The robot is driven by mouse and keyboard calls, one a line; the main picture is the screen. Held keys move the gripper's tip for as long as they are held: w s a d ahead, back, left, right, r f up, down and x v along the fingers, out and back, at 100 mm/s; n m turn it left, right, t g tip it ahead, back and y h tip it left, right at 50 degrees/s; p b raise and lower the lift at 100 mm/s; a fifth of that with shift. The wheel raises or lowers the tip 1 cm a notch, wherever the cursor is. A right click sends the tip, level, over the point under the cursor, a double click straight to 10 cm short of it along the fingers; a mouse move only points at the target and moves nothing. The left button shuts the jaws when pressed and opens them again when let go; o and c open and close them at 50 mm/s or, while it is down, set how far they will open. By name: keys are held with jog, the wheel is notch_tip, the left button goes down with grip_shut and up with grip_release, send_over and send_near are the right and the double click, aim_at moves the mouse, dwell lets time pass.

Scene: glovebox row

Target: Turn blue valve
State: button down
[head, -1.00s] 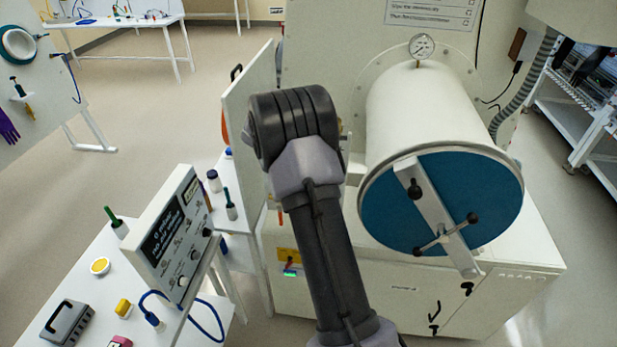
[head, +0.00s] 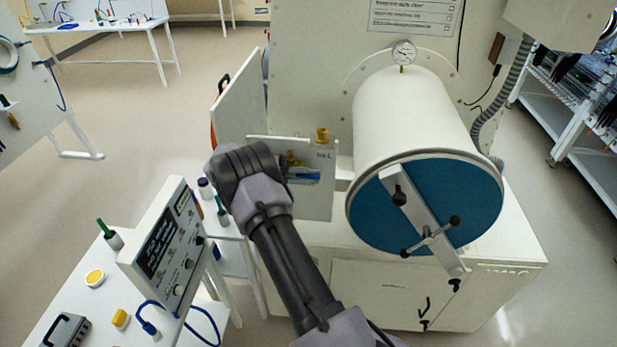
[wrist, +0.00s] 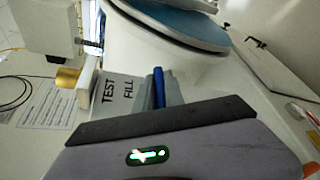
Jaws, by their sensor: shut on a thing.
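The blue valve handle (wrist: 158,88) shows in the wrist view as a short blue bar against a grey finger of my gripper (wrist: 166,92). My gripper is shut on it. In the head view the blue valve (head: 304,173) shows beside my wrist, in front of a white panel (head: 318,203) with brass fittings (head: 322,135). My wrist and arm hide most of the gripper there. In the wrist view a plate marked TEST and FILL (wrist: 117,95) lies just left of the handle, with a brass knob (wrist: 68,77) farther left.
A white cylindrical chamber (head: 405,118) with a blue door (head: 470,200), crossbar and gauge (head: 404,52) stands to the right. A white table (head: 60,285) with an instrument box (head: 165,245) stands at the left. Open floor (head: 150,120) lies behind that table.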

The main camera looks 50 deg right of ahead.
jog(key=shift+s+r+h, duration=0.1)
jog(key=shift+r+h, duration=0.05)
jog(key=shift+h, duration=0.15)
dwell(0.4)
jog(key=c, duration=1.4)
grip_release()
jog(key=shift+r, duration=0.1)
jog(key=shift+c, duration=0.2)
